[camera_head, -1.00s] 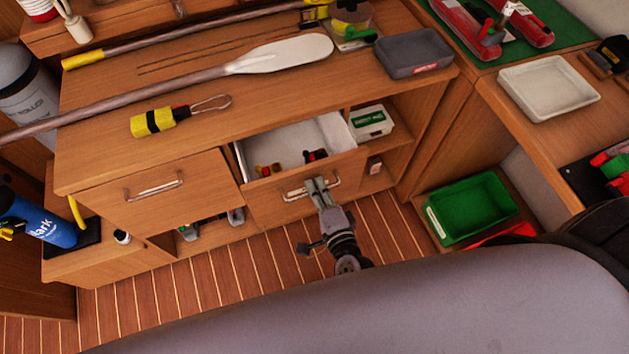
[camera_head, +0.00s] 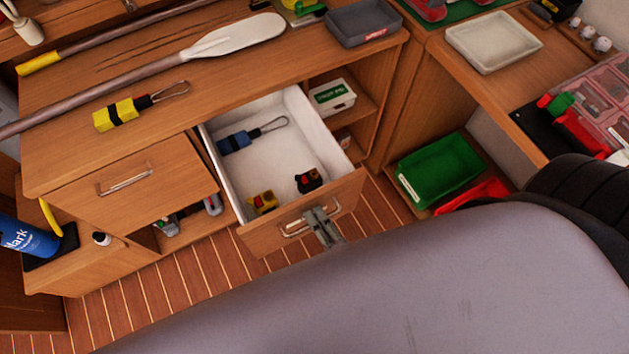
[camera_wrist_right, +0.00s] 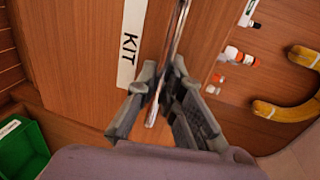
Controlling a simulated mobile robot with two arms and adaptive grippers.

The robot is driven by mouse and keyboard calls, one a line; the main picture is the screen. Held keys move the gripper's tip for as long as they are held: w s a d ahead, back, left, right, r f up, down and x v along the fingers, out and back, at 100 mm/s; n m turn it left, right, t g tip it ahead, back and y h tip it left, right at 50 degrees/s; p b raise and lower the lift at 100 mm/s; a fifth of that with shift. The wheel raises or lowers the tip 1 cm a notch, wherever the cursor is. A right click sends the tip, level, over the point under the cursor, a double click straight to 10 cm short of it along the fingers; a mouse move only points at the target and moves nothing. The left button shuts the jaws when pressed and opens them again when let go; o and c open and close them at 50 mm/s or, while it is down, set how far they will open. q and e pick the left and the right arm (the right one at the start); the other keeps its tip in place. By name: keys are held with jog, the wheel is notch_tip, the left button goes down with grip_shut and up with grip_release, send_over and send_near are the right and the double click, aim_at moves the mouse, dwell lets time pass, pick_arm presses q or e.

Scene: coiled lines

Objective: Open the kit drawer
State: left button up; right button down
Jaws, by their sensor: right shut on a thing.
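The kit drawer (camera_head: 250,240) stands well out from the wooden cabinet, with its white inside showing. A blue tool with a wire loop (camera_head: 240,138), a yellow and black item (camera_head: 263,202) and a dark item with red and yellow (camera_head: 309,180) lie in it. My right gripper (camera_head: 318,214) is at the drawer front, shut on the metal bar handle (camera_head: 289,233). In the right wrist view the gripper (camera_wrist_right: 160,82) closes around the handle (camera_wrist_right: 177,40), beside a white label reading KIT (camera_wrist_right: 131,40). My left gripper is not in view.
A shut drawer (camera_head: 135,190) is left of the kit drawer. A green bin (camera_head: 440,170) stands low at the right. A paddle (camera_head: 235,35) and a yellow-black tool (camera_head: 120,112) lie on the cabinet top. Striped floor (camera_head: 160,290) is clear in front.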

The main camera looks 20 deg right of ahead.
dwell(0.3)
jog(key=c, duration=2)
grip_release()
jog(key=shift+o, duration=0.2)
jog(key=v, duration=1.2)
